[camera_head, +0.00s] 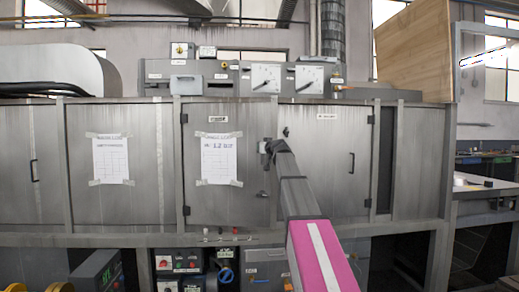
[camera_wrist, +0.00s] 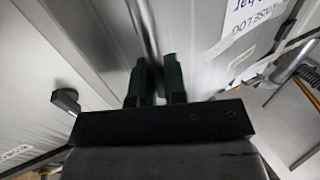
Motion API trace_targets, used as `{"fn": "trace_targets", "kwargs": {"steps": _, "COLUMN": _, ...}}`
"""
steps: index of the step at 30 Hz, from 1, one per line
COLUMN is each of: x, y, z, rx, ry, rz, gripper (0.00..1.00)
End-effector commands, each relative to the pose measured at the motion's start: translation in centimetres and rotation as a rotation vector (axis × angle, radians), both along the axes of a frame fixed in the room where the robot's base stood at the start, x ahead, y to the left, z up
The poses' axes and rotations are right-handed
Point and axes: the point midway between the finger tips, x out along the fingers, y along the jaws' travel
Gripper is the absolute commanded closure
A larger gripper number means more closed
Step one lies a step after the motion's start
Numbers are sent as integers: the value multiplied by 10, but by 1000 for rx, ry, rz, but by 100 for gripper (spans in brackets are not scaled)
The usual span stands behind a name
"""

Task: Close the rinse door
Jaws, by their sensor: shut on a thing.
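The rinse door (camera_head: 200,206) is the grey metal panel left of my arm in the head view, with a paper sheet (camera_head: 219,161) taped to it. Its hinges show on its left edge. It looks flush or nearly flush with the cabinet; a small gap cannot be ruled out. My gripper (camera_head: 266,148) is at the door's right edge, partly hidden by my own arm. In the wrist view, the dark green fingers (camera_wrist: 157,82) are shut on a thin grey bar (camera_wrist: 143,28), which looks like the door's handle. The sheet there (camera_wrist: 248,25) reads "RINSE LOG".
A small latch (camera_head: 262,194) sits low on the door's right side. Another door (camera_head: 335,160) with a dark handle (camera_head: 351,162) stands to the right. Control boxes (camera_head: 265,78) sit on top of the cabinet. Several boxes and knobs (camera_head: 180,262) are below.

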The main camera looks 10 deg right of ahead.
Motion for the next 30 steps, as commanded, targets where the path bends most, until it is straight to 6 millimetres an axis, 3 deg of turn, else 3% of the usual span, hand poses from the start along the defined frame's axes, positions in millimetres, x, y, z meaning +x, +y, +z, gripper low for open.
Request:
{"fn": "trace_targets", "kwargs": {"steps": 3, "x": 24, "y": -8, "z": 1, "rx": -1, "ry": 2, "rz": 44, "gripper": 100}}
{"fn": "trace_targets", "kwargs": {"steps": 15, "x": 76, "y": -18, "z": 0, "rx": -1, "ry": 2, "rz": 172, "gripper": 100}}
{"fn": "trace_targets", "kwargs": {"steps": 30, "x": 91, "y": -20, "z": 0, "rx": -2, "ry": 0, "rz": 205, "gripper": 100}}
